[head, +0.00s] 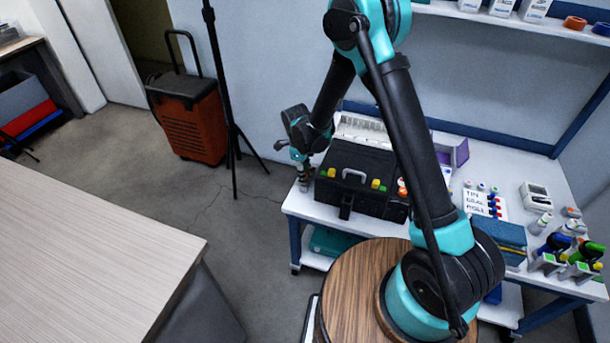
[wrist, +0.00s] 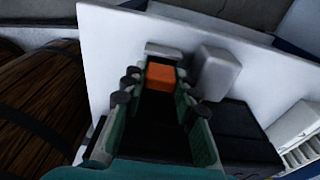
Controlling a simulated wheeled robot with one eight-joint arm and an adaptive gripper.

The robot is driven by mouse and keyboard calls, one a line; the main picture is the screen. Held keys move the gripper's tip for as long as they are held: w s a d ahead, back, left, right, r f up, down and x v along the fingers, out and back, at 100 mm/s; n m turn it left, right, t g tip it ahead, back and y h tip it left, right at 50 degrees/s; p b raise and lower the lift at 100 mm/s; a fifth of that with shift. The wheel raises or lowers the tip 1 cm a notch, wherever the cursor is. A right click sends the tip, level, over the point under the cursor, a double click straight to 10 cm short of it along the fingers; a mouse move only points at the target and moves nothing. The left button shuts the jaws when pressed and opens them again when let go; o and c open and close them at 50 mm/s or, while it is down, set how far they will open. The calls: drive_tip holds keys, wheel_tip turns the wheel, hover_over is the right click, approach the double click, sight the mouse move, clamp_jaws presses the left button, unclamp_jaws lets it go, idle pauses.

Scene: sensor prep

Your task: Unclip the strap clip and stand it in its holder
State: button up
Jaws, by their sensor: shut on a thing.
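My gripper (head: 303,181) is at the left end of the white bench, beside the black case. In the wrist view my gripper (wrist: 158,80) points at the white bench top, its two green fingers on either side of an orange block (wrist: 160,73). It is shut on this orange piece, which looks like the strap clip. A pale grey bar (wrist: 163,51) shows just past it; I cannot tell whether they touch. A light grey block (wrist: 217,73) stands close to the right finger. I cannot pick out the clip's holder with certainty.
The black case (head: 352,160) with coloured knobs stands right of my gripper. Farther right are a white label card (head: 484,203), a blue box (head: 497,232) and grey stands (head: 545,263) with bottles. A round wooden top (head: 350,290) is in front. The bench's left edge is close.

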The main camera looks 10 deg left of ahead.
drive_tip(key=shift+f, duration=0.15)
drive_tip(key=o, duration=0.9)
drive_tip(key=shift+o, duration=0.6)
drive_tip(key=shift+o, duration=0.9)
drive_tip(key=shift+r, duration=3.55)
